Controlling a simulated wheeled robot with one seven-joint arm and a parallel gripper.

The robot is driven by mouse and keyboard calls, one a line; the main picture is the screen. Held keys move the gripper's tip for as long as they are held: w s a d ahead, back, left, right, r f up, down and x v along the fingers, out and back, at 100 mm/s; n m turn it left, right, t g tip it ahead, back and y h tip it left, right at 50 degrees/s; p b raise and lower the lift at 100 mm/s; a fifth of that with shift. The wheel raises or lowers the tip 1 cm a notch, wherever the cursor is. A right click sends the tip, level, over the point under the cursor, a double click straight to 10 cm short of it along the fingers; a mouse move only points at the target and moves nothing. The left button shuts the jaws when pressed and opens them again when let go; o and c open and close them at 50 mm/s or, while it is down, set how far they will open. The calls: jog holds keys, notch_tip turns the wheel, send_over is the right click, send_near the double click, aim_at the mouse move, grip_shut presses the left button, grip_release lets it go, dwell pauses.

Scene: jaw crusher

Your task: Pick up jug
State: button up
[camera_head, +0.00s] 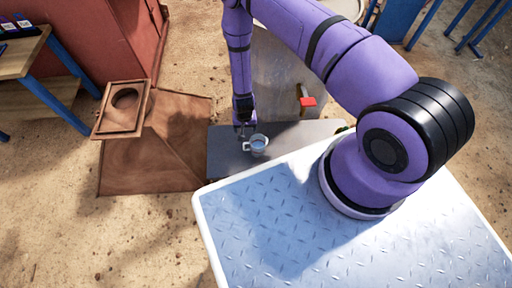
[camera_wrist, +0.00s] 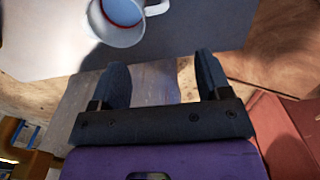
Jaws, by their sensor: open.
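The jug (camera_head: 258,144) is a small light-grey vessel with a handle, upright on a grey surface (camera_head: 225,160) in the head view. In the wrist view the jug (camera_wrist: 118,28) is at the top, cut off by the frame edge; a reddish ring shows inside it and its handle points right. My gripper (camera_wrist: 162,75) is open, with its two dark fingers apart and nothing between them. In the head view my gripper (camera_head: 243,130) is just to the left of and behind the jug. Whether a finger touches the jug is unclear.
My metal-plated base lies in front of the grey surface. A red-handled object (camera_head: 307,101) stands behind the jug to the right. A brown wooden frame with a round hole (camera_head: 108,120) is at the left, near a blue-legged table (camera_head: 25,55). The ground at lower left is clear.

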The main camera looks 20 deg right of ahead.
aim_at(246, 143)
jog(key=shift+s+d+f, duration=0.1)
jog(key=shift+s+f, duration=0.25)
jog(key=shift+f, duration=0.2)
jog(key=shift+s+f, duration=0.3)
jog(key=shift+f, duration=0.2)
jog(key=shift+s+a+f, duration=0.1)
jog(key=shift+a+f, duration=0.05)
jog(key=shift+f, duration=2.5)
jog(key=shift+a+f, duration=0.1)
jog(key=shift+f, duration=2.55)
jog(key=c, duration=1.2)
